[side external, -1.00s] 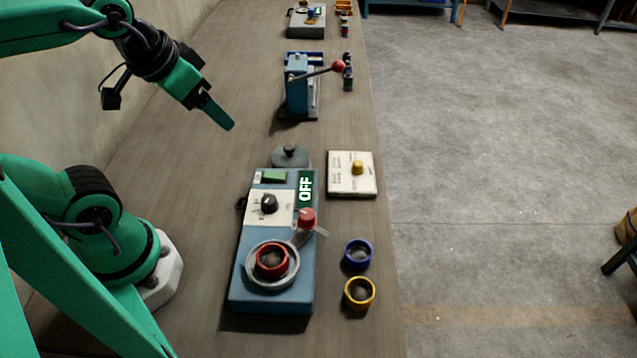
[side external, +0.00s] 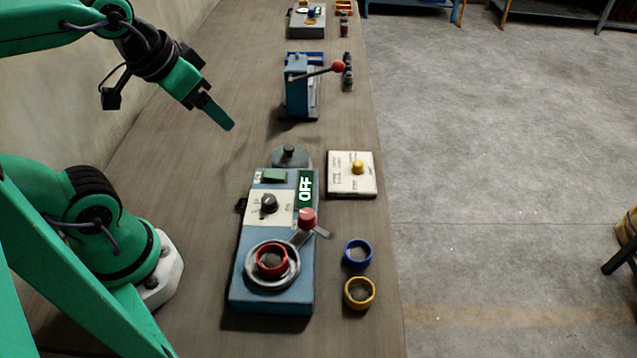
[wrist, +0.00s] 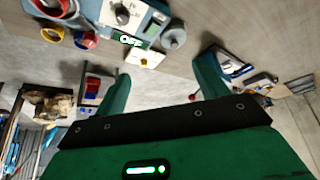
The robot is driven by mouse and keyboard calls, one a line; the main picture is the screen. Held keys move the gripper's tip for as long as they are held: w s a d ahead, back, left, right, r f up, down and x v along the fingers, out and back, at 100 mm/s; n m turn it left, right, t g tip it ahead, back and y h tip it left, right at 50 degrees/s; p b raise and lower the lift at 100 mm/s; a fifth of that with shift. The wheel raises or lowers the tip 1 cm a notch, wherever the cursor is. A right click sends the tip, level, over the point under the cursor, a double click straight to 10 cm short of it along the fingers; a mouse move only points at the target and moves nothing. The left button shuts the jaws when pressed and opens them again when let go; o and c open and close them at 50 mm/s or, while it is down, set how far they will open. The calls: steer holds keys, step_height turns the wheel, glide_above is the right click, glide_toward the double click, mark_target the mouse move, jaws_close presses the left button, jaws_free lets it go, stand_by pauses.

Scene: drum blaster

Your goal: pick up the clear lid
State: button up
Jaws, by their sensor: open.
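The clear lid (side external: 291,160) looks like a greyish, see-through disc with a dark knob. It lies flat on the bench just behind the blue machine (side external: 232,290), its near edge close to or partly hidden by the machine. It also shows in the wrist view (wrist: 173,39), at the upper middle. My gripper (side external: 223,118) is in the air above the bench, left of the lid and apart from it in the side view. In the wrist view my gripper (wrist: 165,67) has its two green fingers spread wide with nothing between them.
The machine carries an OFF sign, a black dial, a red knob and a red ring. A white card with a yellow knob (side external: 357,168) lies right of the lid. Blue (side external: 358,253) and yellow (side external: 360,293) rings sit at right. A lever press (side external: 299,88) stands farther back.

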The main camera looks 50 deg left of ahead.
steer(key=o, duration=0.6)
steer(key=shift+w, duration=0.15)
steer(key=n+g, duration=0.5)
steer(key=n, duration=0.5)
glide_above(290, 147)
steer(key=f, duration=1.3)
steer(key=shift+s+f, duration=0.35)
steer(key=shift+w+f+g, duration=0.3)
steer(key=shift+f, duration=0.35)
steer(key=shift+f, duration=0.1)
